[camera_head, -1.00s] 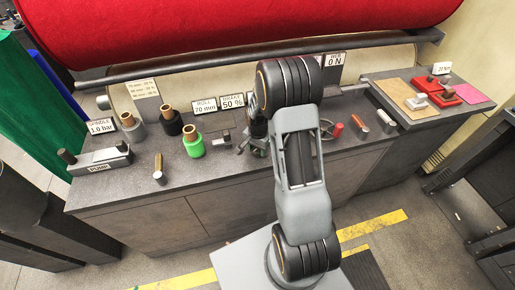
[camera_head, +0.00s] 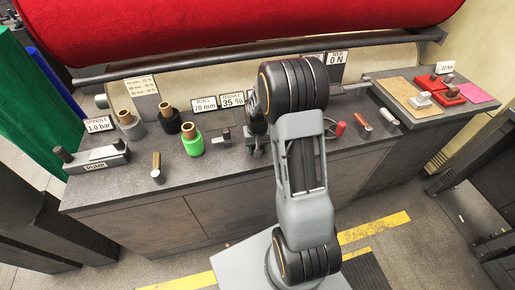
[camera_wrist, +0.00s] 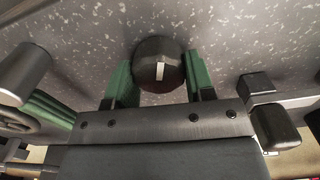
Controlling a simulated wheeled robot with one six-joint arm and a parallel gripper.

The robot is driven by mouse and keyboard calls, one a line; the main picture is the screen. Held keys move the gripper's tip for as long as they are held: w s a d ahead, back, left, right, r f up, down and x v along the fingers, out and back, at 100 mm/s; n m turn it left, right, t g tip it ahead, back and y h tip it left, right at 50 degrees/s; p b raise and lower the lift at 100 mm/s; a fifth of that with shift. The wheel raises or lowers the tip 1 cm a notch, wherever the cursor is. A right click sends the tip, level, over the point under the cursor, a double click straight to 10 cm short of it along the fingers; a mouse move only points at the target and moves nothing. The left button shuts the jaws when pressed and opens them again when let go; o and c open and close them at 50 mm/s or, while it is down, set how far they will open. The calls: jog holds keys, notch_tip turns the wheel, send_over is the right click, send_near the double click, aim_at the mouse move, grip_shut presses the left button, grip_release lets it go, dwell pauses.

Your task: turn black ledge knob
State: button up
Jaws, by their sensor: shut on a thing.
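The black knob (camera_wrist: 158,64) shows in the wrist view, on the speckled grey ledge, with a white mark on its face. My gripper (camera_wrist: 156,78) is shut on it, with one green finger at each side of the knob. In the head view my arm hides the knob and the fingertips. The brake sign (camera_head: 232,99) behind the ledge reads 35 %.
On the counter (camera_head: 190,168) a green spool (camera_head: 192,146) and two other spools stand left of my arm. A pump block (camera_head: 97,159) sits at the far left. A red-handled wheel (camera_head: 340,129) and small cylinders stand right of my arm.

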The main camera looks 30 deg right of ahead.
jog(key=n+b, duration=0.1)
jog(key=n, duration=0.3)
jog(key=shift+a+n, duration=0.1)
jog(key=shift+n, duration=0.2)
jog(key=shift+n+b, duration=0.4)
jog(key=shift+n, duration=2)
jog(key=o, duration=0.9)
notch_tip(320, 180, up, 14)
jog(key=shift+a+f, duration=0.1)
